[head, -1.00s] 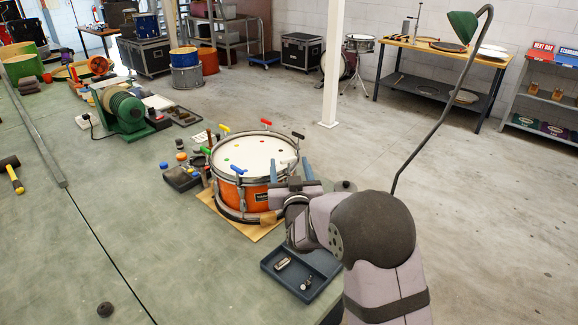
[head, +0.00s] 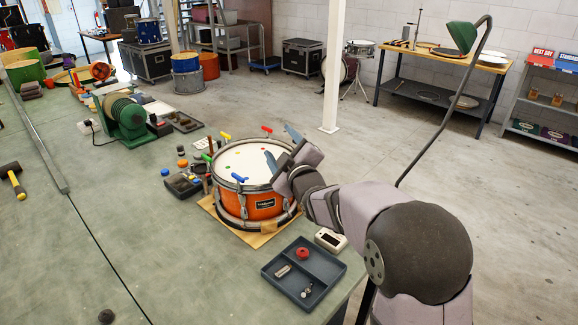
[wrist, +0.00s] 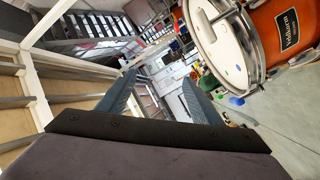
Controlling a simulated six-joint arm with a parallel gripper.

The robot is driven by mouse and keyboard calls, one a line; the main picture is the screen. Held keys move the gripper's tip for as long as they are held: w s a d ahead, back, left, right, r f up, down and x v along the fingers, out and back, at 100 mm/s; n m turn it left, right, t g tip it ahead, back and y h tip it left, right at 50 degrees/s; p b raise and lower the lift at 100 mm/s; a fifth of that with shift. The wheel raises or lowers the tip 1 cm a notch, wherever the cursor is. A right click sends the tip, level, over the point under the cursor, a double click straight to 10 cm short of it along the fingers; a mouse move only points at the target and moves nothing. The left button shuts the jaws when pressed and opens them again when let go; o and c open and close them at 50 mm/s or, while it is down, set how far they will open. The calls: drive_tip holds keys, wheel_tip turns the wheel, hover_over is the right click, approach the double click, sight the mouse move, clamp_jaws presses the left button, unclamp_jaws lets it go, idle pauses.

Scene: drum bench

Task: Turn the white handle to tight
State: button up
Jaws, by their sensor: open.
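The orange snare drum (head: 262,206) stands on a wooden board on the green bench. Coloured T-handles stand around its rim: blue (head: 238,177), green (head: 206,157), yellow (head: 225,136) and red (head: 266,129).
A dark divided tray (head: 271,272) with a red knob (head: 302,253) and small metal parts lies at the bench's front right. A white device (head: 330,239) sits behind it. Dark bins (head: 183,185) stand left of the drum. The bench's left front is mostly clear.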

drive_tip(key=s+d+f+n+g+p, duration=0.1)
drive_tip(key=d+f+n+g, duration=0.1)
drive_tip(key=n, duration=1.2)
drive_tip(key=s+d+f+n+g+p, duration=0.1)
drive_tip(key=f+n, duration=0.3)
drive_tip(key=n, duration=0.9)
drive_tip(key=shift+s+d+f+n+g+y, duration=0.25)
drive_tip(key=shift+d+f+n+g+y, duration=0.15)
drive_tip(key=shift+d+g, duration=0.4)
drive_tip(key=shift+d, duration=0.1)
drive_tip(key=shift+p+x, duration=1.4)
drive_tip(key=shift+x, duration=2.25)
